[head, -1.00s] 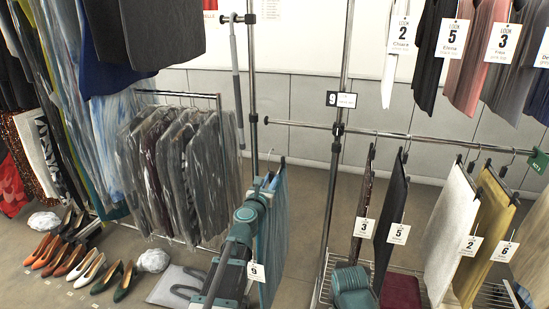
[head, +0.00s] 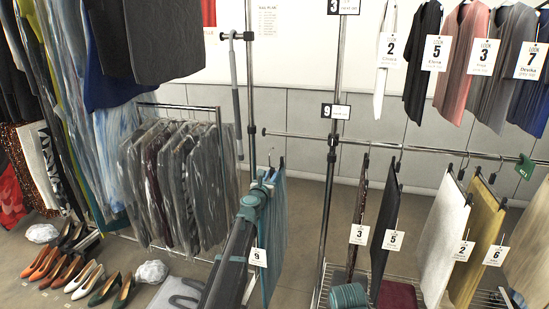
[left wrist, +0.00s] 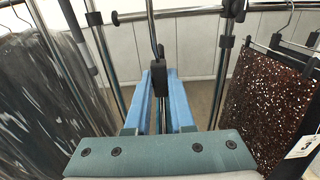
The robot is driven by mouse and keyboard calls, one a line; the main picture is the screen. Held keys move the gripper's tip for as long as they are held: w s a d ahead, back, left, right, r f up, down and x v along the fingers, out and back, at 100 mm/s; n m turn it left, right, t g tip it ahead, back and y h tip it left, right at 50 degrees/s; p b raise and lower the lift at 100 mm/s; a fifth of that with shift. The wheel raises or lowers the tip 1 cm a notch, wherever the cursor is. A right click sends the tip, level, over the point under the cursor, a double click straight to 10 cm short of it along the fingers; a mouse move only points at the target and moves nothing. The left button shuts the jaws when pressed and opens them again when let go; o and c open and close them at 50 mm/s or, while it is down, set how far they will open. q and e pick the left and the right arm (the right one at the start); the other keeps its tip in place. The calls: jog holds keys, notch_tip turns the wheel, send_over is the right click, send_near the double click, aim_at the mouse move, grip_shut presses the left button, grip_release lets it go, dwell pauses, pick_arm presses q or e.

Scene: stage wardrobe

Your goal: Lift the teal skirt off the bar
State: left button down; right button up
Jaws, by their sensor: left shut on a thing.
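The teal skirt (head: 279,225) hangs from a hanger left of the rack's upright, with a white tag numbered 9 (head: 258,257) on its near edge. My left gripper (head: 266,184) is shut at the top of the skirt's hanger. In the left wrist view, its two blue fingers (left wrist: 160,98) close on a black hanger part (left wrist: 158,78), with a thin stem rising toward the bar. The bar (head: 300,134) runs right from its end cap. In the head view the hook (head: 271,155) shows below the bar's left end, with a visible gap. My right gripper is not in view.
A dark sequined garment (head: 358,215), tag 3, and a black one (head: 385,220), tag 5, hang right of the upright (head: 331,160). Bagged garments (head: 175,185) hang at left. Shoes (head: 75,275) stand on the floor at lower left.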

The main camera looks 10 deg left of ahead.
pick_arm(q)
jog(key=w+a, duration=0.3)
jog(key=w, duration=1.4)
